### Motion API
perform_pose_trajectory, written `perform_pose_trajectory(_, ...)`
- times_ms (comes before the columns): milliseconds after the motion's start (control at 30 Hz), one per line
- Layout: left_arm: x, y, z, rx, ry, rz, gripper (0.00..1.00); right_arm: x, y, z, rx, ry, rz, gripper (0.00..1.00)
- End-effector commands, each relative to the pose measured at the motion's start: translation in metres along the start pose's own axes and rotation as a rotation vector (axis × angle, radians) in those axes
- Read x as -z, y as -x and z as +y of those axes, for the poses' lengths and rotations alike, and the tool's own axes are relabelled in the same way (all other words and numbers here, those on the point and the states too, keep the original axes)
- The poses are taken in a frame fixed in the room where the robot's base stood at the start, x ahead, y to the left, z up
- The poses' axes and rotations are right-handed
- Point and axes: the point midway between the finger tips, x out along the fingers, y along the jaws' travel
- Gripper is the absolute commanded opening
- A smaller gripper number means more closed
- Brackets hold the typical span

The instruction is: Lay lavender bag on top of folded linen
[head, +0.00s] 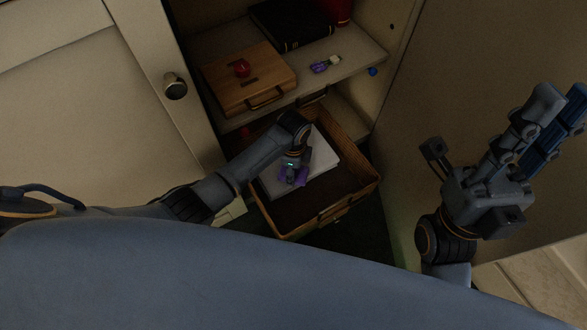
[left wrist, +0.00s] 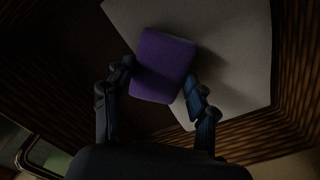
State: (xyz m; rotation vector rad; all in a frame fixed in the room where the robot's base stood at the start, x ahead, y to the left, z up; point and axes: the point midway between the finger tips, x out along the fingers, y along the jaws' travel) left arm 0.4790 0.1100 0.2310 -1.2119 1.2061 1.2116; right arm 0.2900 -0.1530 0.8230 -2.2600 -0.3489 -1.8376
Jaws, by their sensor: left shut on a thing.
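The lavender bag (left wrist: 165,58) is a small purple pillow between the two fingers of my left gripper (left wrist: 160,76), which is shut on it. In the head view my left gripper (head: 291,178) reaches down into a wicker basket, and purple edges of the bag (head: 303,174) show around it. The folded linen (head: 323,160) is a pale flat stack in the basket; it also shows in the left wrist view (left wrist: 238,40). The bag is over the linen near its edge; I cannot tell whether they touch. My right gripper (head: 556,104) is raised at the right, empty, its finger gap unclear.
The wicker basket (head: 352,199) has a bare dark floor at its front. On the shelf above are a wooden case (head: 270,77) with a red object (head: 241,68), a small purple item (head: 320,67) and a black book (head: 291,24). Cabinet doors stand at both sides.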

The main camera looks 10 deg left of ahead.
Motion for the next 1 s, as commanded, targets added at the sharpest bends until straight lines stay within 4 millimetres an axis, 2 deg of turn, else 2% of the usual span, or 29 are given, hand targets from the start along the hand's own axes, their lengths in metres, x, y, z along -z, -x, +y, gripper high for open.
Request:
perform_pose_trajectory(67, 0.0, -0.002, 0.0, -0.001, 0.0, -0.001, 0.31, 0.0, 0.001, 0.0, 0.0, 0.0, -0.001, 0.2)
perform_pose_trajectory(100, 0.0, -0.003, 0.0, -0.001, 0.0, 0.0, 0.6, 0.0, 0.001, 0.0, 0.0, 0.0, -0.001, 0.2)
perform_pose_trajectory(200, 0.0, -0.002, 0.0, 0.0, 0.0, 0.0, 0.8, 0.0, 0.001, 0.0, 0.0, 0.0, -0.001, 0.2)
perform_pose_trajectory(567, 0.0, 0.0, 0.0, 0.0, 0.0, 0.0, 0.8, 0.0, 0.0, 0.0, -0.001, 0.001, -0.001, 0.2)
perform_pose_trajectory(667, 0.0, 0.01, -0.001, 0.002, 0.0, 0.001, 0.8, 0.001, -0.007, 0.0, -0.001, 0.001, -0.001, 0.2)
perform_pose_trajectory(800, 0.0, 0.039, -0.001, 0.004, -0.001, 0.0, 0.8, 0.005, -0.023, 0.0, 0.0, 0.001, -0.001, 0.2)
perform_pose_trajectory(967, 0.0, 0.069, -0.001, 0.002, -0.001, 0.0, 0.8, -0.028, -0.033, 0.003, -0.003, 0.012, -0.183, 0.2)
perform_pose_trajectory(1000, 0.0, 0.069, 0.0, 0.0, 0.0, 0.0, 0.8, -0.037, -0.029, 0.004, -0.004, 0.015, -0.229, 0.2)
